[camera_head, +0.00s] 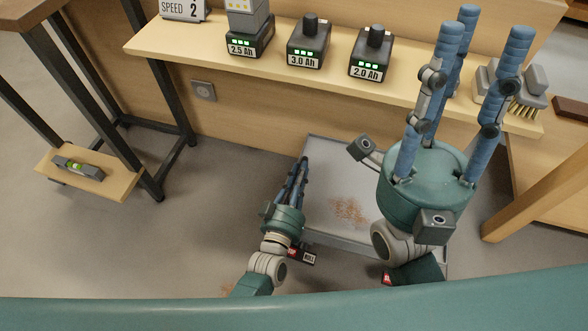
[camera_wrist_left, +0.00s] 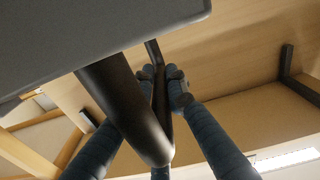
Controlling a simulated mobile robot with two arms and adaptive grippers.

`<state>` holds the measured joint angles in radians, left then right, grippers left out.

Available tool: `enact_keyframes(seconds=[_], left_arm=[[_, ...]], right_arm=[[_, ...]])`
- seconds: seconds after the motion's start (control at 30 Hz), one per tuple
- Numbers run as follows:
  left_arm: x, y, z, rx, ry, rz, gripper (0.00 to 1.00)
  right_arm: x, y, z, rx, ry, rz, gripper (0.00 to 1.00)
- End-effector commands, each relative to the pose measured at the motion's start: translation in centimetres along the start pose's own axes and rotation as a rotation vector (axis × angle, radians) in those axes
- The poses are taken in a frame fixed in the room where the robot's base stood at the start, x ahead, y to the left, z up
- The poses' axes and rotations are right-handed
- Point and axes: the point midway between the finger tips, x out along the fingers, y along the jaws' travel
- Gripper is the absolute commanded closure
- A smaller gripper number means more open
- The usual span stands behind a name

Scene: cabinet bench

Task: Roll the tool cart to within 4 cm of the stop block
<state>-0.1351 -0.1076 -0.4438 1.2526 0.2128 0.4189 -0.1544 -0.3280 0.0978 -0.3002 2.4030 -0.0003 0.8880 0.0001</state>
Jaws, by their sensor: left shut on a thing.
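The tool cart (camera_head: 335,180) is a grey tray-topped cart on the floor below the bench, with brown crumbs on its top. My left gripper (camera_head: 297,168) is at the cart's left edge. In the left wrist view its blue fingers (camera_wrist_left: 165,95) are closed around a black bar, the cart handle (camera_wrist_left: 120,100), beside a grey panel of the cart (camera_wrist_left: 90,35). My right gripper (camera_head: 475,40) is raised over the cart's right side, fingers pointing up and spread apart, with nothing between them. It hides part of the cart. I cannot make out a stop block.
A wooden shelf (camera_head: 290,75) behind the cart holds several batteries (camera_head: 308,45) and a brush (camera_head: 515,90). A dark-legged table with a small low shelf (camera_head: 90,185) stands at the left. A wooden leg (camera_head: 535,195) stands at the right.

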Motion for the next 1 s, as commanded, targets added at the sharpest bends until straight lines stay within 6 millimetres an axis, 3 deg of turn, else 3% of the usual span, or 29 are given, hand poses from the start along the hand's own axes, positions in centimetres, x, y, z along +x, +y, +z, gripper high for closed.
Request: enact_keyframes(seconds=[0.37, 0.4, 0.5, 0.83, 1.0], left_arm=[[-0.2, 0.7, 0.5, -0.001, -0.010, 0.008, 1.00], [-0.2, 0.7, 0.5, -0.001, -0.011, 0.008, 0.85], [-0.2, 0.7, 0.5, -0.002, -0.011, 0.009, 0.67], [-0.4, 0.4, 0.3, -0.001, -0.005, 0.004, 0.67], [-2.7, 0.4, 0.4, -0.001, -0.008, 0.004, 0.67]], right_arm=[[-0.1, 0.0, 0.0, 0.001, -0.001, 0.000, 0.69], [-0.1, 0.0, 0.0, 0.001, -0.001, 0.000, 0.69], [-0.1, 0.0, 0.0, 0.001, -0.002, 0.000, 0.69], [0.0, 0.0, 0.2, -0.001, -0.003, 0.000, 0.69], [0.0, 0.0, 0.1, -0.001, -0.002, 0.000, 0.69]])
